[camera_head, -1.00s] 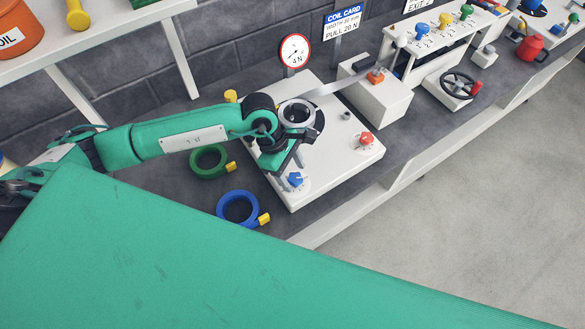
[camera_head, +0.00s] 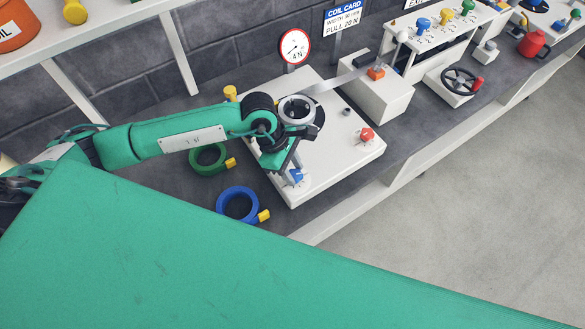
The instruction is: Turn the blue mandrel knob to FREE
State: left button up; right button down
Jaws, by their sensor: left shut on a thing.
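The blue mandrel knob (camera_head: 298,177) sits at the front left corner of the white plate (camera_head: 323,182). My left gripper (camera_head: 295,169) reaches down over it from above and is shut on it. The fingers cover part of the knob, and its pointer and the dial marks are too small to read. A grey metal ring with a strip of tape running off it (camera_head: 297,110) is on the plate, just behind my left wrist. My right gripper is not in view.
A red knob (camera_head: 367,134) is on the plate's right side. A round gauge (camera_head: 295,47) stands behind. A green ring (camera_head: 208,160) and a blue ring (camera_head: 237,205), each with a yellow tab, lie on the dark bench left of the plate.

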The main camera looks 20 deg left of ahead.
pick_arm(q)
jog(key=n+t+b, duration=0.1)
jog(key=n+b, duration=0.2)
jog(key=shift+s+f, duration=0.1)
jog(key=shift+f, duration=0.05)
jog(key=shift+n+t+b, duration=0.6)
jog(key=shift+n+b, duration=0.1)
jog(key=shift+n, duration=0.4)
jog(key=shift+r, duration=0.2)
jog(key=o, duration=1)
jog(key=shift+s, duration=0.1)
jog(key=b+v, duration=0.2)
jog(key=v, duration=1.1)
jog(key=shift+r, duration=0.4)
